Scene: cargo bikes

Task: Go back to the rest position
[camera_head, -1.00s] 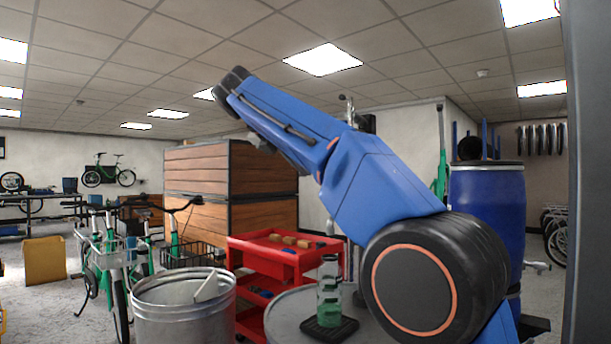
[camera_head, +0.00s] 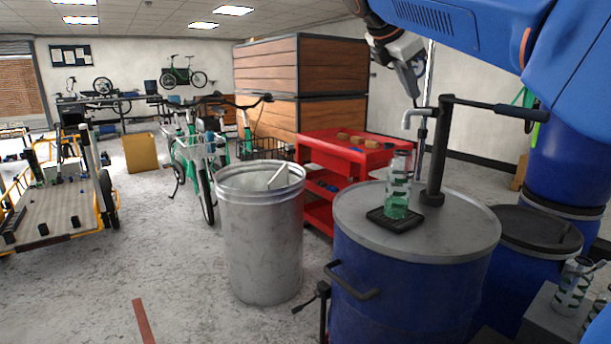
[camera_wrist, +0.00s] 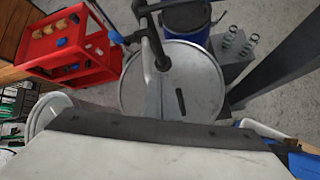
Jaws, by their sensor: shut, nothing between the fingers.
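My blue arm (camera_head: 460,30) reaches in from the upper right of the head view. My gripper (camera_head: 413,84) hangs from its end, fingers together and pointing down, with nothing visible between them. It is raised near the metal tap (camera_head: 418,117), above the drum's grey lid (camera_head: 455,218) as seen in the picture. In the wrist view my gripper (camera_wrist: 155,98) shows as a narrow pale shape in front of the lid. A clear bottle with green liquid (camera_head: 397,190) stands upright on a black pad (camera_head: 394,220) on the lid, apart from my gripper.
A black pipe stand (camera_head: 437,150) rises from the lid close to my gripper. A red cart (camera_head: 335,155) and a grey metal bin (camera_head: 262,240) stand left of the blue drum (camera_head: 400,290). More bottles (camera_head: 572,285) stand lower right.

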